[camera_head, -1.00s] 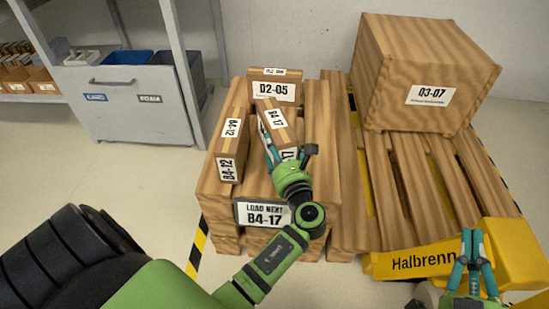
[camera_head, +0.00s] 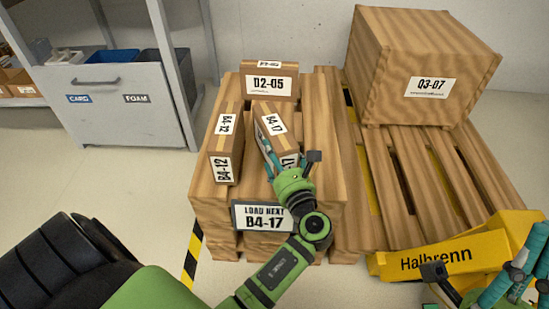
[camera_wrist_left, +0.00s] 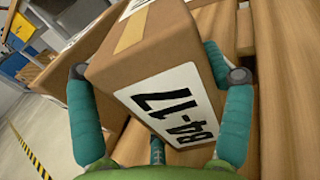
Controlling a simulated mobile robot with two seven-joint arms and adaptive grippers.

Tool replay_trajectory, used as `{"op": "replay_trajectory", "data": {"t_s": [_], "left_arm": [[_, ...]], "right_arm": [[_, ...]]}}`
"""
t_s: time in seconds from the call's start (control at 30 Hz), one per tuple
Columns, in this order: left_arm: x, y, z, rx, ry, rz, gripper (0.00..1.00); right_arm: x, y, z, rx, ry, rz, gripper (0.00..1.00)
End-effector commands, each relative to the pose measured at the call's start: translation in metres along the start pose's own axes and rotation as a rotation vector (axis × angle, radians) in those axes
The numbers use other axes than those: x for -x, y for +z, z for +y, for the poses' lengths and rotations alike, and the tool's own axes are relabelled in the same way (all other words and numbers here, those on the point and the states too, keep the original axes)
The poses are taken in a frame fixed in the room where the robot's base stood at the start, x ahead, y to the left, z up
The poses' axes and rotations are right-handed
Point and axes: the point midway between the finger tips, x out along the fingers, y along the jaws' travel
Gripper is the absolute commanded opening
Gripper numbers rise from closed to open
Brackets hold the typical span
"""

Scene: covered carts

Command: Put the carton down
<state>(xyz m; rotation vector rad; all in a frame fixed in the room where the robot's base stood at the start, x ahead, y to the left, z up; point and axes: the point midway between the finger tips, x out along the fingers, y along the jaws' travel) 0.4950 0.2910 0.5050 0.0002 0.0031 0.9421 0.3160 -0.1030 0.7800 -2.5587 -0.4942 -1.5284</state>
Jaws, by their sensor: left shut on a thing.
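The brown carton (camera_head: 264,112) labelled B4-17 is over the wooden crate (camera_head: 325,130), in front of the D2-05 carton (camera_head: 270,70) and right of the B4-12 carton (camera_head: 229,128). My left gripper (camera_head: 269,165) is shut on its near end. In the left wrist view (camera_wrist_left: 146,62) the teal fingers clasp the carton (camera_wrist_left: 160,50) on both sides, and its label B4-17 faces me. I cannot tell whether the carton touches the crate below. My right gripper (camera_head: 518,275) is at the lower right, away from the cartons; its finger gap is unclear.
A LOAD NEXT B4-17 sign (camera_head: 263,216) is on the crate's front. A large Q3-07 box (camera_head: 400,60) stands on the pallet (camera_head: 375,190) at right, behind a yellow Halbrenn part (camera_head: 440,256). A grey bin (camera_head: 120,115) is at left.

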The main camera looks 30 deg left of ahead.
Motion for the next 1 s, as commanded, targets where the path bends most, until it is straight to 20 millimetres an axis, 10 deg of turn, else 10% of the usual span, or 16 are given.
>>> {"op": "replay_trajectory", "data": {"t_s": [0.37, 0.4, 0.47, 1.0], "left_arm": [[0.0009, 0.001, -0.0008, 0.002, 0.0, -0.004, 0.2], [0.0013, -0.0026, -0.0004, 0.0, 0.0, 0.002, 0.83], [0.0013, -0.0022, -0.0004, 0.001, 0.0, 0.002, 1.0], [-0.0027, 0.001, 0.0008, 0.0, -0.001, 0.002, 1.0]], "right_arm": [[0.0003, -0.0015, 0.0014, 0.0, 0.004, 0.012, 0.0], [0.0005, -0.0015, 0.0014, 0.0, 0.004, 0.013, 0.0], [0.0004, -0.0015, 0.0014, 0.0, 0.004, 0.012, 0.0], [-0.0041, -0.0002, 0.0007, 0.003, 0.002, -0.005, 0.0]]}}
